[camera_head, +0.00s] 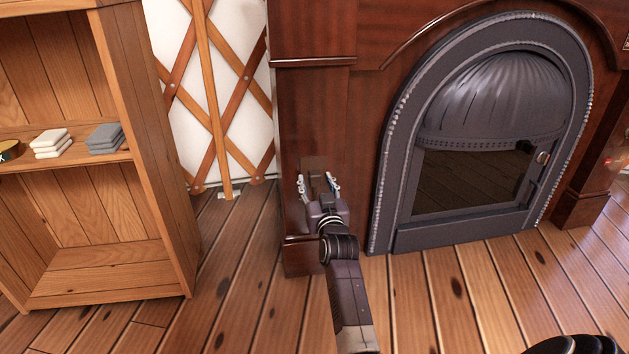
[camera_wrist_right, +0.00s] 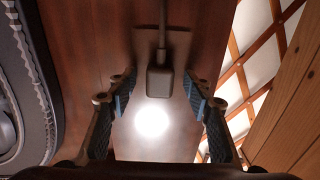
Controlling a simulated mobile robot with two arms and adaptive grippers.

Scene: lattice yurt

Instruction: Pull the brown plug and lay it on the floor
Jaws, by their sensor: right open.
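The brown plug (camera_wrist_right: 163,82) sits on a brown wall plate (camera_wrist_right: 181,112) on the side pillar of the wooden fireplace surround. Its dark cord (camera_wrist_right: 162,35) runs toward the top of the right wrist view. My right gripper (camera_head: 318,185) is in front of this pillar at the plate (camera_head: 313,165). In the wrist view the right gripper (camera_wrist_right: 160,90) is open, with one finger on each side of the plug and visible gaps between. In the head view the gripper largely hides the plug. My left gripper is not in view.
A wooden shelf unit (camera_head: 147,150) with folded cloths (camera_head: 104,137) stands at the left. The dark stove door (camera_head: 475,180) is right of the pillar. Lattice wall (camera_head: 222,90) shows behind. The plank floor (camera_head: 240,290) between shelf and fireplace is clear.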

